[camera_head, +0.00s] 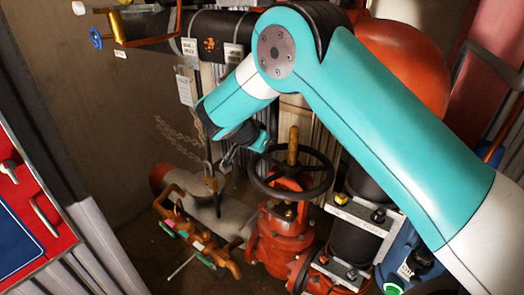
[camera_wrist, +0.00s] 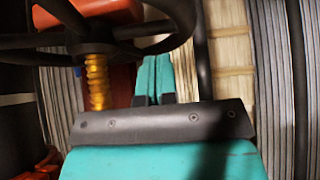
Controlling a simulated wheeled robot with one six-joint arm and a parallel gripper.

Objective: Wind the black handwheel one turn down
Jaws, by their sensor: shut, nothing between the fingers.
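The black handwheel (camera_head: 263,184) sits level on top of a red valve (camera_head: 283,230) in the head view, with a brass threaded stem (camera_head: 293,145) standing up through its hub. In the wrist view the handwheel (camera_wrist: 160,46) fills the upper left, with the stem (camera_wrist: 97,80) beside my fingers. My gripper (camera_head: 261,143) is at the far left side of the wheel, close to its rim. In the wrist view my gripper (camera_wrist: 153,97) is shut and empty, its teal fingers close together near the rim. I cannot tell whether they touch it.
A chain and padlock (camera_head: 210,183) hang just left of the wheel. An orange pipe assembly (camera_head: 195,230) lies below left. A black pipe (camera_head: 352,240) with fittings stands close on the right. A red cabinet (camera_head: 30,190) is at the far left. Bare floor shows at the lower left.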

